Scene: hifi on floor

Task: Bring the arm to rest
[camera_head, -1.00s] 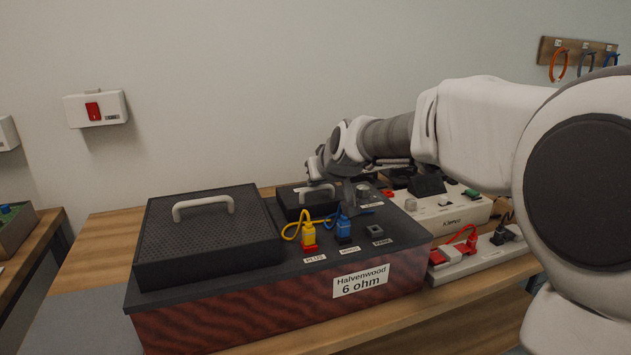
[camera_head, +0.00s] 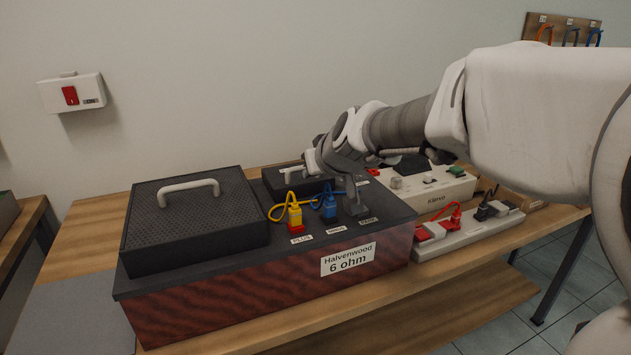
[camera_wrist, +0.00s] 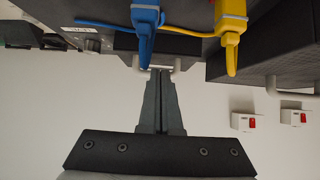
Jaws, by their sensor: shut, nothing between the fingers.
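My gripper (camera_head: 356,208) is shut and empty, with its fingers pointing down over the front right top of the Halvenwood 6 ohm box (camera_head: 190,300). In the head view it appears just right of the blue plug (camera_head: 329,207), covering the area behind the third label. The yellow plug (camera_head: 295,215) stands left of the blue one, with a red base. In the wrist view the closed fingers (camera_wrist: 160,75) touch each other with nothing between them. The blue plug (camera_wrist: 146,20) and yellow plug (camera_wrist: 231,25) hang at the top of that view. Contact with the box cannot be told.
A black perforated cover (camera_head: 195,215) with a white handle sits on the box's left. A white Klemor-like unit (camera_head: 430,190) and a power strip (camera_head: 470,232) with red and black plugs stand to the right. A wall switch (camera_head: 72,95) is at left.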

